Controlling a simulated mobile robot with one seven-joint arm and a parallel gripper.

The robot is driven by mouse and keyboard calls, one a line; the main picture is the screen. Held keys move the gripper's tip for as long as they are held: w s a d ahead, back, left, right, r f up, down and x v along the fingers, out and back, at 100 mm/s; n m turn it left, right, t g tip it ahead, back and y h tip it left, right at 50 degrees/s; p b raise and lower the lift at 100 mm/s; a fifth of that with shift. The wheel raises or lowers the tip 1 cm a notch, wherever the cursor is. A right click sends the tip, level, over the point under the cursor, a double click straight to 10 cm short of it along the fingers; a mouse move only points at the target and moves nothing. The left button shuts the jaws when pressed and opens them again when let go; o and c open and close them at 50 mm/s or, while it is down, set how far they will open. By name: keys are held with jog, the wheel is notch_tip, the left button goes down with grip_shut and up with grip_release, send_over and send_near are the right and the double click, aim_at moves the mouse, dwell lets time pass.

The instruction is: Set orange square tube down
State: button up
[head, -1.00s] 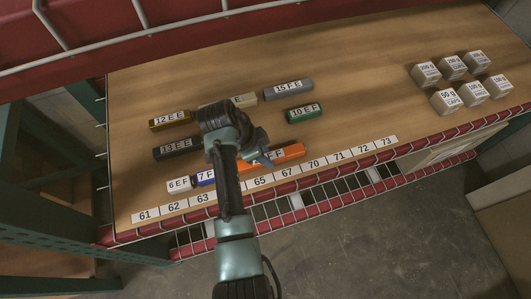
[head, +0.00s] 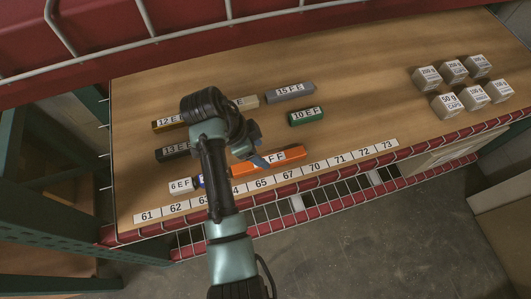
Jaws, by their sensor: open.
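The orange square tube (head: 294,154) lies on the wooden tabletop, just behind the row of number labels, around 64 to 67. Its white label shows "FF"; the start of the label is hidden. My gripper (head: 252,147) is open, at the rear side of the tube, and one finger overlaps the tube's label in the picture. Whether that finger touches the tube I cannot tell. Nothing shows between the fingers.
Tubes 12 E E (head: 168,123), 13 E E (head: 174,152), 15 F F (head: 290,91), green 10 E F (head: 306,116) and 6 E F (head: 182,185) lie around my arm. Several weight-marked boxes (head: 447,104) stand at the right. The tabletop's middle right is clear.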

jog(key=v, duration=0.6)
jog(key=shift+r, duration=0.25)
jog(key=shift+s+a, duration=0.1)
jog(key=shift+a, duration=0.05)
